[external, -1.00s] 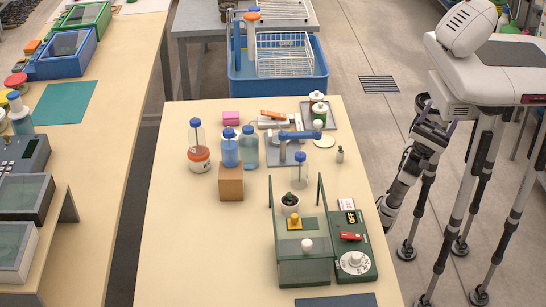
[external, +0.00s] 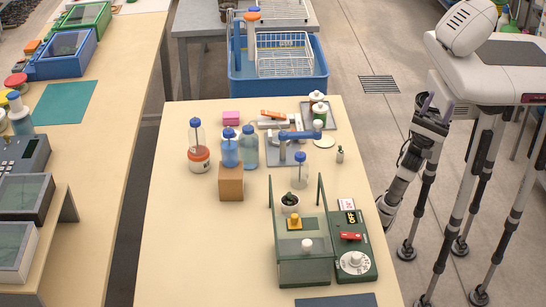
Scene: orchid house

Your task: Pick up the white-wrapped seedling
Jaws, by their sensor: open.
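A small pale upright object with a dark top (external: 340,156) stands near the right edge of the table, right of a clear bottle. It may be the white-wrapped seedling, but it is too small to tell. My gripper (external: 439,104) is off the table's right side, beside my body. Its two purplish fingers point up and stand apart, with nothing seen between them. It is well apart from both objects.
A green-framed clear case (external: 304,270) and a green control box with a dial (external: 355,268) stand at the table's front right. A tray (external: 330,113) holds white jars. The left part of the table (external: 175,245) is clear.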

